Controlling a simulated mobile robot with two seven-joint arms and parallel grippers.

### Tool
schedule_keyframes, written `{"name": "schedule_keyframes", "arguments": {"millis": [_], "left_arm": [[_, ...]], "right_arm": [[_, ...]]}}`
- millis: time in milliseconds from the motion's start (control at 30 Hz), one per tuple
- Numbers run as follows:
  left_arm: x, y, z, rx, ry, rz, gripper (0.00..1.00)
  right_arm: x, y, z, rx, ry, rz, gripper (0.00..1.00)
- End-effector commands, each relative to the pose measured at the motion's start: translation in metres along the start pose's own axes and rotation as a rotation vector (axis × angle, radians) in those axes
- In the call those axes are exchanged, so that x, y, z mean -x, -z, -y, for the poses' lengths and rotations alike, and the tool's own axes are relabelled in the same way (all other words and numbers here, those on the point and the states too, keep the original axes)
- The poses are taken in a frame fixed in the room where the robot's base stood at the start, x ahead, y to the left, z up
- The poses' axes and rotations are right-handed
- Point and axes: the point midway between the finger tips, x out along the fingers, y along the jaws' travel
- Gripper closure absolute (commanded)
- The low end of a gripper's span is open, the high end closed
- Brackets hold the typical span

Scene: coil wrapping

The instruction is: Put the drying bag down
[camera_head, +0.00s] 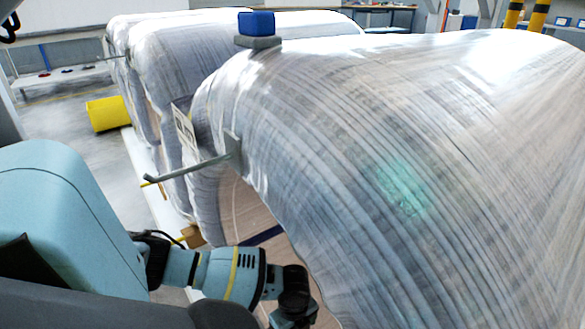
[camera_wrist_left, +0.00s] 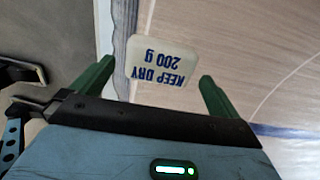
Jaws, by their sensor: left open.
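The drying bag (camera_wrist_left: 163,58) is a small white pouch with blue print reading "KEEP DRY 200 g", upside down in the left wrist view. My left gripper (camera_wrist_left: 157,72) is open, with one green finger on each side of the bag. Gaps show between the bag and both fingers. I cannot tell exactly what the bag rests on. In the head view my left arm reaches in from the lower left to the open end of the large film-wrapped coil (camera_head: 400,130); its fingers and the bag are hidden there. My right gripper is out of view.
A blue block on a grey base (camera_head: 257,25) sits on top of the coil. A grey bracket with a rod (camera_head: 195,168) sticks out from the coil's edge. More wrapped coils (camera_head: 180,60) stand behind. A yellow cylinder (camera_head: 108,114) lies on the floor at left.

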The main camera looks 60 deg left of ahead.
Motion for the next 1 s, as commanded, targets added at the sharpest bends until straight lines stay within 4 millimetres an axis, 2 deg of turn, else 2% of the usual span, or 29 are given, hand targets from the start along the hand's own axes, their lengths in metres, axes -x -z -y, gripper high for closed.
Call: {"name": "schedule_keyframes", "arguments": {"millis": [33,200,400,500,667,1000], "left_arm": [[0.015,0.000,0.001,-0.001,0.006,-0.001,0.00],[0.051,0.000,0.001,-0.002,0.006,-0.001,0.00],[0.085,0.000,0.001,0.000,0.005,-0.001,0.00],[0.096,0.000,0.001,0.000,0.003,-0.001,0.00],[0.103,0.000,0.000,0.000,0.002,-0.001,0.00],[0.103,0.000,0.000,0.000,0.001,-0.001,0.00]], "right_arm": [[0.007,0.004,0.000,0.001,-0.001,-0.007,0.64],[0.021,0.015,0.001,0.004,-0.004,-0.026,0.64],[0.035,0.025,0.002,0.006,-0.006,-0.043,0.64],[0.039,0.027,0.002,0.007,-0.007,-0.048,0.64],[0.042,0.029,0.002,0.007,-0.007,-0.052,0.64],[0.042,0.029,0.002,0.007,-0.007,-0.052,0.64]]}}
